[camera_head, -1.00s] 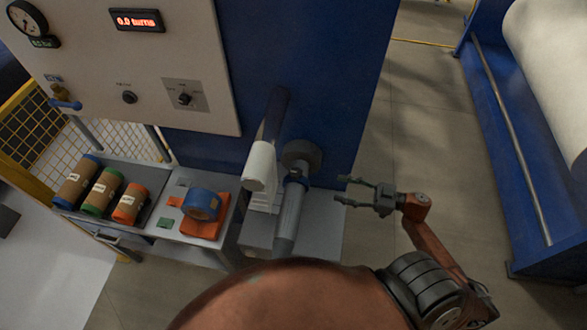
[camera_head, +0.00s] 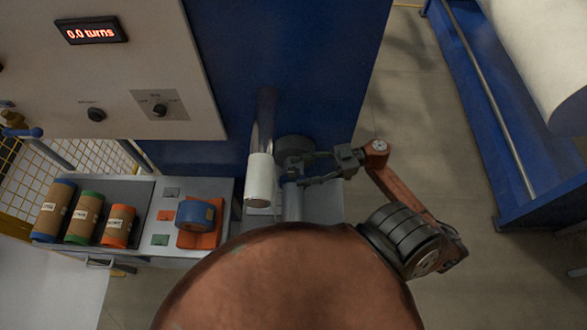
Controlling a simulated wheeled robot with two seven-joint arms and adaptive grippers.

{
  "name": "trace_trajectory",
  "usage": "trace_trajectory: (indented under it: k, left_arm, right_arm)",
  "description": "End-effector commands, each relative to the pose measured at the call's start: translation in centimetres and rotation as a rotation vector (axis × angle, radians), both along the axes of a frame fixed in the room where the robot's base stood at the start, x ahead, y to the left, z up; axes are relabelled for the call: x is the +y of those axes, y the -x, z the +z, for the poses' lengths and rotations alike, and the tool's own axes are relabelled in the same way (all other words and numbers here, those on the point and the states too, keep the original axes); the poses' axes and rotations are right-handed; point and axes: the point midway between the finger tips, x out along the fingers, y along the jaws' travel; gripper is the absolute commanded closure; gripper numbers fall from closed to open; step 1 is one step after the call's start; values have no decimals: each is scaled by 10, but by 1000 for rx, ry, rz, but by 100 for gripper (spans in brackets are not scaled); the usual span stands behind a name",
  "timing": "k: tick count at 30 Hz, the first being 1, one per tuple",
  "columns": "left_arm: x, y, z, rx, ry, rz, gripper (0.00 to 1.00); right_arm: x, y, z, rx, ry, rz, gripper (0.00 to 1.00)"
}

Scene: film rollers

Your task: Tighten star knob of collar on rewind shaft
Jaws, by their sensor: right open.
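The rewind shaft (camera_head: 292,207) is a grey metal bar that comes out of the blue machine face, its lower end hidden behind my orange arm. A dark round flange (camera_head: 291,146) sits at its base. A small blue-grey collar is on the shaft just below the flange, mostly covered by my gripper; its star knob cannot be made out. My right gripper (camera_head: 297,170) reaches in from the right with its fingers open and pointing left at the collar. Whether they touch it cannot be told. My left gripper is out of view.
A white roll (camera_head: 259,182) on another shaft is close left of the gripper. A side shelf holds several film rolls (camera_head: 86,218) and a blue tape roll (camera_head: 195,214) on an orange block. A display (camera_head: 91,31) reads 0.0 turns.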

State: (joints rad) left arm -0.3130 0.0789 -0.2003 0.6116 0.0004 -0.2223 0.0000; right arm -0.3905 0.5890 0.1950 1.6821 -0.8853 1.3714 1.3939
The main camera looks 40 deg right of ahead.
Motion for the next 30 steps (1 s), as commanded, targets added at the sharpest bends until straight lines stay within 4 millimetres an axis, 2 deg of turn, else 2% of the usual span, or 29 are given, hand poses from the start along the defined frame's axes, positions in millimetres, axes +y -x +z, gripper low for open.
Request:
trace_trajectory:
  k: [2, 5, 12, 16, 30]
  left_arm:
    - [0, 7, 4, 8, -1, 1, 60]
    - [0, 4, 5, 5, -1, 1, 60]
    - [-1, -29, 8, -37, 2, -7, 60]
    - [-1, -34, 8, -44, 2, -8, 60]
    - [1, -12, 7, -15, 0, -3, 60]
  right_arm:
    - [10, -5, 2, -3, -3, 0, 50]
    - [18, -8, 2, -3, -2, -2, 50]
    - [23, -10, 0, 0, 0, -4, 50]
    - [23, -10, 0, 0, 0, -5, 50]
    - [22, -10, 0, -1, 0, -5, 82]
